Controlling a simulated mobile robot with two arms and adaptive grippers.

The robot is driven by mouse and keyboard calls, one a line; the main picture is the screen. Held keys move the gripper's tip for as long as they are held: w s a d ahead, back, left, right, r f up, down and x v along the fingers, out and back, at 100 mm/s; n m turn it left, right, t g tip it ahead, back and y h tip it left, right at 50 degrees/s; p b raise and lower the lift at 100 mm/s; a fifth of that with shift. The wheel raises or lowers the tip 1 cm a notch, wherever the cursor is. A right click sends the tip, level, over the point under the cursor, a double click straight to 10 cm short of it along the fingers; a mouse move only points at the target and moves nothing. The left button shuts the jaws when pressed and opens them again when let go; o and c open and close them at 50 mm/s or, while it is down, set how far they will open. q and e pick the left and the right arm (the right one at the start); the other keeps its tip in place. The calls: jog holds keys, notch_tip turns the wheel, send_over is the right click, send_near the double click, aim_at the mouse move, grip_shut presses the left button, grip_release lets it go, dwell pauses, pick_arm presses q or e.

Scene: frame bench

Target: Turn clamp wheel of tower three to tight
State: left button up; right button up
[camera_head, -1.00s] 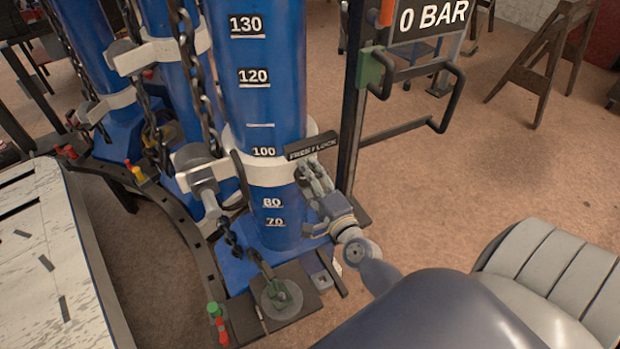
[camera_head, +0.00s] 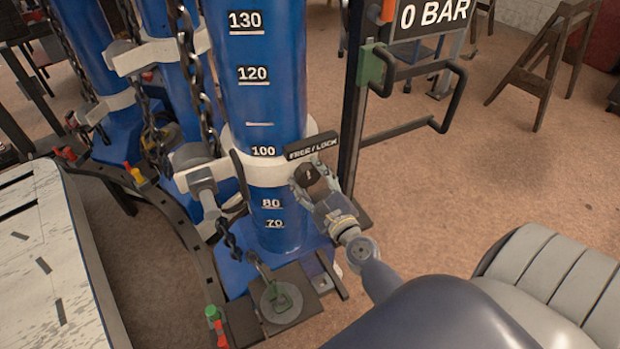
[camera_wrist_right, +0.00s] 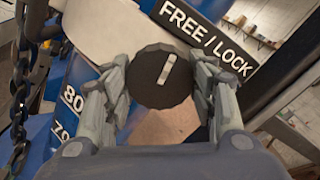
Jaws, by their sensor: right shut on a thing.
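The clamp wheel (camera_head: 311,177) is a dark round knob with a light pointer mark, below a black FREE / LOCK sign (camera_head: 311,146). It sits on the white collar (camera_head: 268,172) of the nearest blue tower (camera_head: 265,90), near the 100 mark. In the right wrist view the wheel (camera_wrist_right: 160,77) has its mark tilted slightly right of upright. My right gripper (camera_head: 309,188) is at the wheel from below, and its fingers (camera_wrist_right: 160,92) stand on both sides of the rim, shut on it. My left gripper is not in view.
More blue towers (camera_head: 180,75) with chains stand at the left behind the near one. A 0 BAR sign (camera_head: 433,13) and a black bent handle (camera_head: 445,95) are right of the wheel. Open floor is at right.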

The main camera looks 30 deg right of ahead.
jog(key=shift+m, duration=0.8)
jog(key=o, duration=1.1)
jog(key=s, duration=0.4)
jog(key=s+a, duration=0.1)
jog(key=s, duration=0.7)
jog(key=shift+a, duration=0.3)
jog(key=shift+f, duration=0.1)
